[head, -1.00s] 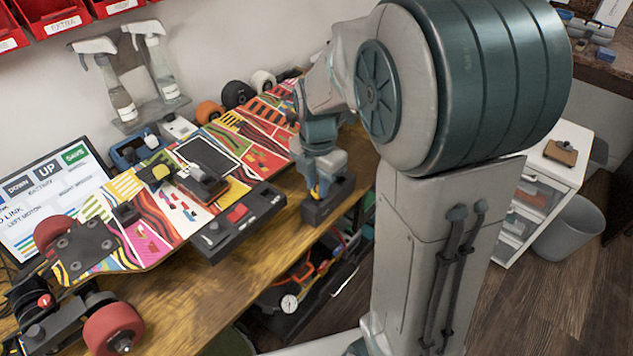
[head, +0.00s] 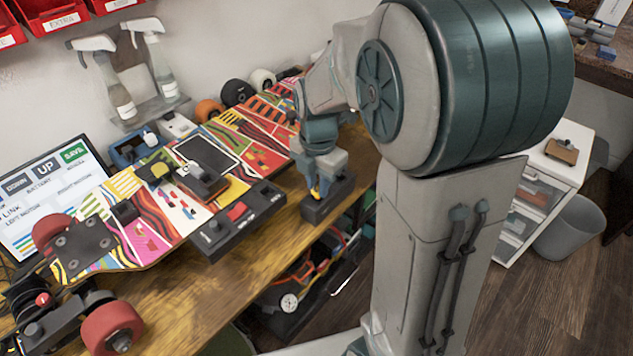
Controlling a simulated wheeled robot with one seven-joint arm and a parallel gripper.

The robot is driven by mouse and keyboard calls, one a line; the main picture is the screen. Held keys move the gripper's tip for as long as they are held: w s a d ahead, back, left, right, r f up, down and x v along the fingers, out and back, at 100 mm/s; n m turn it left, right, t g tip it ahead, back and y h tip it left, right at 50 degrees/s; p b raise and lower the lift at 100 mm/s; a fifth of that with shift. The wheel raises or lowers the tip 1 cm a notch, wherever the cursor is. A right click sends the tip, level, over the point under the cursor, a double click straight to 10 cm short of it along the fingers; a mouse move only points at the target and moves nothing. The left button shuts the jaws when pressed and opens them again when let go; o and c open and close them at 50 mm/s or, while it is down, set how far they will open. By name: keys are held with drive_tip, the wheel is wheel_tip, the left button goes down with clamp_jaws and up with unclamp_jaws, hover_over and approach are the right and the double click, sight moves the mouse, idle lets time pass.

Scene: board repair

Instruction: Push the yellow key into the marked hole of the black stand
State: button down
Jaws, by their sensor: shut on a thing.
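The black stand (head: 325,207) sits at the front edge of the wooden bench, right of the colourful skateboard deck. My gripper (head: 321,188) points down right over the stand and is shut on the yellow key (head: 315,192). Only a small strip of yellow shows between the fingers, low down at the stand's top. The marked hole is hidden behind my gripper, so I cannot tell whether the key's tip is in it.
The skateboard deck (head: 125,185) lies along the bench (head: 185,275). A black control box with a red switch (head: 237,211) is left of the stand. Bare bench lies in front of the deck.

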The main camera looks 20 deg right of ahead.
drive_tip(key=shift+f+b, duration=0.4)
drive_tip(key=shift+f, duration=0.1)
idle(0.6)
drive_tip(key=c, duration=0.9)
unclamp_jaws()
drive_tip(key=shift+w+r, duration=0.1)
drive_tip(key=shift+r, duration=0.2)
drive_tip(key=shift+r+p, duration=1.1)
drive_tip(key=shift+r, duration=0.15)
drive_tip(key=shift+r, duration=0.1)
drive_tip(key=shift+r+p, duration=2.35)
drive_tip(key=shift+r, duration=0.6)
